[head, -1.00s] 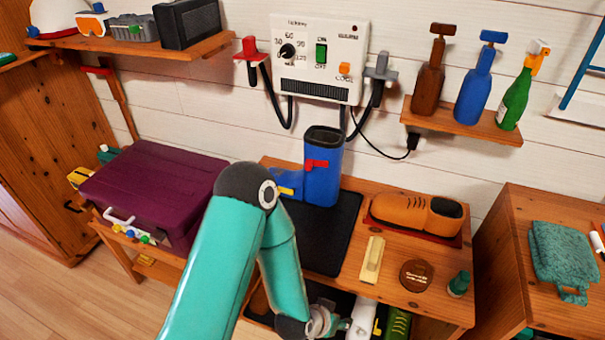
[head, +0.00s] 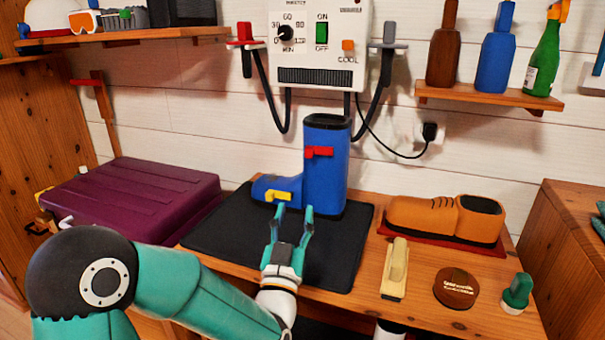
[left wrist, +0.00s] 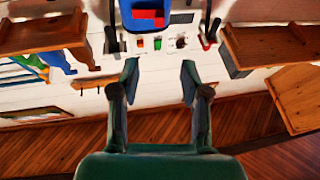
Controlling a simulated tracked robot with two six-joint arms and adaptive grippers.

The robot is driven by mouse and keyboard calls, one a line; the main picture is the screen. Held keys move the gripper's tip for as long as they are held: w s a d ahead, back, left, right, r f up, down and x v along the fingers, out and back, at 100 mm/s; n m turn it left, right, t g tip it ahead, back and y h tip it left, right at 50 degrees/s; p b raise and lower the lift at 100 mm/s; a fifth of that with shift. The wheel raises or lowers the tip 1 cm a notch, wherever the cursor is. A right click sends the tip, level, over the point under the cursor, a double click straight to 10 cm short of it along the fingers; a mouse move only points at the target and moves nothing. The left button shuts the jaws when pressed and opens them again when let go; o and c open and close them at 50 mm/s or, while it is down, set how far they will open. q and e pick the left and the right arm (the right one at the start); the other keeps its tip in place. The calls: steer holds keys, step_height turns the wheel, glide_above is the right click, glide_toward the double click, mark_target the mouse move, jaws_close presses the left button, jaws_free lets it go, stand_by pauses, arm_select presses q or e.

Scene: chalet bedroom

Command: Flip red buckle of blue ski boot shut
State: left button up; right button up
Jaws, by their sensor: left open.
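The blue ski boot (head: 336,180) stands upright on a black mat (head: 218,236) on the wooden bench, toe to the left. Its red buckle (head: 319,152) is high on the shaft and seems to stand out from it; its exact angle is unclear. A yellow buckle (head: 278,197) sits low near the toe. My left gripper (head: 293,213) is open and empty in front of the boot, below the red buckle, fingers pointing up toward it. In the left wrist view the gripper (left wrist: 158,75) is open, with the boot (left wrist: 127,17) and red buckle (left wrist: 148,14) beyond the fingertips. My right gripper is out of view.
A brown shoe (head: 430,218), a pale brush (head: 396,268), a round brown tin (head: 456,288) and a small green bottle (head: 516,292) occupy the bench's right. A dryer box (head: 318,45) with hanging hoses is on the wall above. A purple case (head: 130,200) lies left.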

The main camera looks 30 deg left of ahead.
mark_target(308, 153)
arm_select(q)
steer(key=p+x, duration=0.1)
steer(key=x, duration=1.5)
steer(key=shift+w+a+r, duration=0.1)
steer(key=shift+w, duration=0.2)
steer(key=shift+c, duration=0.4)
jaws_close()
